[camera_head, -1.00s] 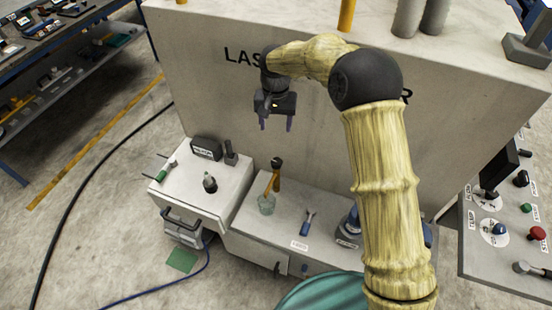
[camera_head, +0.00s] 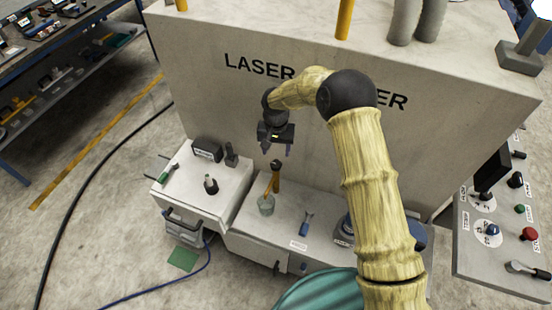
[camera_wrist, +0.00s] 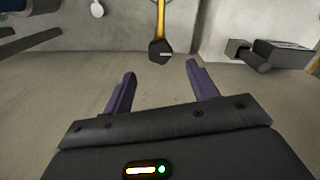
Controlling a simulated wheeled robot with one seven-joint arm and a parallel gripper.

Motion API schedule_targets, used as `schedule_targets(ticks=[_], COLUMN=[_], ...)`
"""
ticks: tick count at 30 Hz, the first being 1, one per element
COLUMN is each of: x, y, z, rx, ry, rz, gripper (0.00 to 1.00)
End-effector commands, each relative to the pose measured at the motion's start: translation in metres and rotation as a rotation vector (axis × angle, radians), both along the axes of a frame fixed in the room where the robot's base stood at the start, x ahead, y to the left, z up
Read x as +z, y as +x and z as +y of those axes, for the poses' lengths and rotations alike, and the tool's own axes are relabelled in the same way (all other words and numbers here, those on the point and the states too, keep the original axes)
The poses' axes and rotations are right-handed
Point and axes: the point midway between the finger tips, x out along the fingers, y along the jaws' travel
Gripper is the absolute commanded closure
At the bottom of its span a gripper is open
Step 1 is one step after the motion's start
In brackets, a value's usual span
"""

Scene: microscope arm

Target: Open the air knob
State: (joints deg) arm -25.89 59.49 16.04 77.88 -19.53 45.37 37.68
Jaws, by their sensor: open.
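My gripper (camera_head: 277,148) hangs open and empty in front of the machine's pale wall. Its two purple fingers also show in the wrist view (camera_wrist: 160,82). Below it in the head view, a black knob-like end (camera_head: 276,163) tops an orange post (camera_head: 276,182) on the low grey cabinet. In the wrist view, this black end (camera_wrist: 160,52) lies ahead of the gap between the fingers, apart from them. No readable label marks any part as the air knob. A black lever-like part (camera_head: 231,156) stands left of the post, beside a labelled black box (camera_head: 207,149).
The big machine (camera_head: 230,100) with laser lettering stands behind my gripper. A control panel (camera_head: 470,260) with several knobs stands at the right. Air around my gripper is free.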

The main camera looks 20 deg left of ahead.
Motion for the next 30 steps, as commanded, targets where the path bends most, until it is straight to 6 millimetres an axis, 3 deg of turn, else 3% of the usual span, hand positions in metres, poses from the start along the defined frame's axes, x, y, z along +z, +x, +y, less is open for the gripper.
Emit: schedule_targets(ticks=[12,25,30], x=[-0.06,-0.071,-0.071], y=[-0.001,0.0,0.0], z=[0.0,0.0,0.0], rx=[0.0,0.0,0.0], ry=[-0.001,0.0,0.0], rz=[0.002,-0.001,-0.001], gripper=[0.41,0.41,0.75])
